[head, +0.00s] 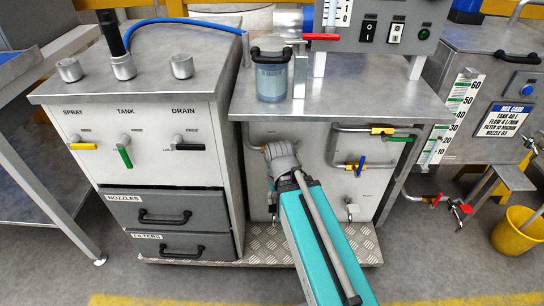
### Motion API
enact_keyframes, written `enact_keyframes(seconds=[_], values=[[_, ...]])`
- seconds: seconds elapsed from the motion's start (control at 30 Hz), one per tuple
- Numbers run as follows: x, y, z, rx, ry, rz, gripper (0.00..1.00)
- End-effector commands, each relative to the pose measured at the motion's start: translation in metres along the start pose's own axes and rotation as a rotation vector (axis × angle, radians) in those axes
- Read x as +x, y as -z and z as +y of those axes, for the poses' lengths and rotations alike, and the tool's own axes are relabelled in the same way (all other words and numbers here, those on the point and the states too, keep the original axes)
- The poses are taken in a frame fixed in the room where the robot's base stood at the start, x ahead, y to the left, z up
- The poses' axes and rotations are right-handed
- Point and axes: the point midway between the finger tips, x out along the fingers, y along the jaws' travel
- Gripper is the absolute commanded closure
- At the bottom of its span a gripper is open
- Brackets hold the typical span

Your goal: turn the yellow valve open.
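My gripper (272,150) is at the front panel of the middle cabinet, at the upper left of that panel. A bit of pipe (254,148) shows just left of its fingers. The gripper and wrist hide whatever is behind them, and I cannot tell whether the fingers hold anything. A yellow valve handle (83,146) lies level under the SPRAY label on the left cabinet, well apart from my gripper. A yellow part (379,130) also shows on the upper pipe at the right of the middle panel.
On the left cabinet are a green handle (125,157) under TANK and a dark lever (182,147) under DRAIN. A blue handle (361,167) sits on the lower right pipe. A glass jar (271,82) stands on the middle cabinet. A yellow bucket (517,232) is on the floor right.

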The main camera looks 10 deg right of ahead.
Motion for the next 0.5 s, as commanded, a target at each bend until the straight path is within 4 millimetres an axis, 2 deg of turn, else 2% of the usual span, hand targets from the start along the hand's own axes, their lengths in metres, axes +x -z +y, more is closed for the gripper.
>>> enact_keyframes(seconds=[0.03, 0.2, 0.5], values=[[-0.018, 0.000, 0.000, 0.000, 0.000, 0.000, 0.43], [-0.037, 0.000, 0.000, 0.000, 0.000, 0.000, 0.43], [-0.043, 0.000, 0.000, 0.000, 0.000, 0.000, 0.43]])
